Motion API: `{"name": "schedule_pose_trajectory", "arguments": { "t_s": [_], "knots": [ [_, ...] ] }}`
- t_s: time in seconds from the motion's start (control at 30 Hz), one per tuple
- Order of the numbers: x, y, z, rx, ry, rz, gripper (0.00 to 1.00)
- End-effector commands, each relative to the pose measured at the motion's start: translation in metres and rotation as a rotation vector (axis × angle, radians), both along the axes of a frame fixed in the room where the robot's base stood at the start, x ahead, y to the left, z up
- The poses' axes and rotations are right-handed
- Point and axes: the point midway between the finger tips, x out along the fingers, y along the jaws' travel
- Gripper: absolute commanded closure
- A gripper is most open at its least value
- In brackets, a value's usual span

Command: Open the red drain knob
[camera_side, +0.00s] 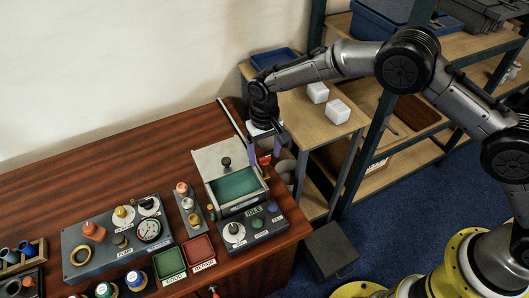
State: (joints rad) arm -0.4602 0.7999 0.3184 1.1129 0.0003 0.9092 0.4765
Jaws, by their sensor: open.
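My gripper (266,146) points down at the back right of the wooden bench, just behind a grey box with a green inside. Its purple fingers are apart. A small red item (264,159) shows just below the fingers; I cannot tell whether they touch it. An orange-red knob (95,231) sits on the grey gauge panel (115,242) at the left, well away from my gripper. A smaller reddish knob (181,187) tops a narrow grey panel. I cannot tell which of these is the drain knob.
The grey box (230,178) has a black-knobbed lid. A control panel (245,232) reading IDLE stands in front of it. Green (169,263) and red (199,250) trays lie nearby. A side table (330,137) holds white blocks. The back left of the bench is clear.

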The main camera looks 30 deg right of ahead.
Motion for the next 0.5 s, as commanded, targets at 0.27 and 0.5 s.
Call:
{"name": "schedule_pose_trajectory", "arguments": {
  "t_s": [0.27,0.5],
  "knots": [
    [0.000,0.000,0.012,0.000,-0.001,0.001,0.22],
    [0.001,0.000,0.060,0.002,-0.004,0.001,0.22]
  ]
}}
